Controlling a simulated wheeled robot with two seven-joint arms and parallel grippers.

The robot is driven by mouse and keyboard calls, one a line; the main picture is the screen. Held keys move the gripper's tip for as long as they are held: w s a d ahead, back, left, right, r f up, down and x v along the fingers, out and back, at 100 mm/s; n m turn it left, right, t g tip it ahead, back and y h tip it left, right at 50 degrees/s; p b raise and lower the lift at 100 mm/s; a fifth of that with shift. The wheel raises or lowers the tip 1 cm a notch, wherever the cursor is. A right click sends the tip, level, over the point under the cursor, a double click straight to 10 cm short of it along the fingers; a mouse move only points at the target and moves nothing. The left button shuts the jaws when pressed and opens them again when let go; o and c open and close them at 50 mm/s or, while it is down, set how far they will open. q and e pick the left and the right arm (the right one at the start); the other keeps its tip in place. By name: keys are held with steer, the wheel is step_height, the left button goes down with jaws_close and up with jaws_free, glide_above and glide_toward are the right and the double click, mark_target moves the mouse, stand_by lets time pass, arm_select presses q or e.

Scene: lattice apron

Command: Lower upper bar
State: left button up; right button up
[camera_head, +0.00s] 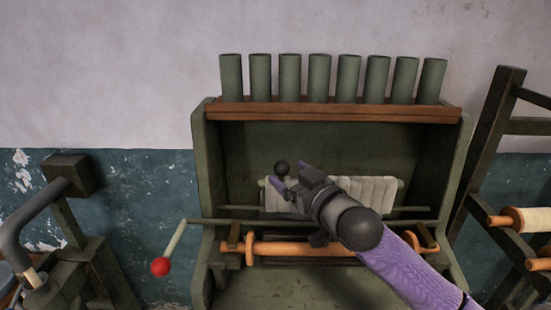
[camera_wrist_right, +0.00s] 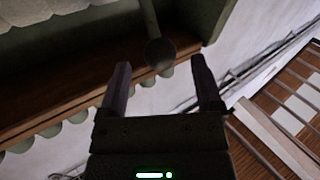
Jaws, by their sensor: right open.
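A green machine frame (camera_head: 205,170) stands against the wall. A dark ball knob (camera_head: 282,168) shows inside it; in the right wrist view the knob (camera_wrist_right: 160,52) sits on the end of a rod. My right gripper (camera_head: 290,177) is open, with its fingers at the knob. In the wrist view the knob appears between the fingertips, with gaps on both sides; I cannot tell its depth. A thin green horizontal bar (camera_head: 225,221) crosses the frame below, with a red-ball lever (camera_head: 160,266) at its left end. White cloth (camera_head: 375,192) hangs behind my gripper. Which bar is the upper one is unclear.
An orange roller (camera_head: 285,248) lies below the green bar. Several upright green tubes (camera_head: 290,78) stand above a wooden shelf (camera_head: 330,112). Dark equipment (camera_head: 70,240) stands at the left. A rack with spools (camera_head: 525,219) stands close at the right.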

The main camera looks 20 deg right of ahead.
steer(key=w, duration=0.5)
steer(key=shift+w+a+f+p, duration=0.1)
steer(key=shift+w+a+p, duration=0.1)
steer(key=shift+a+p, duration=0.15)
jaws_close()
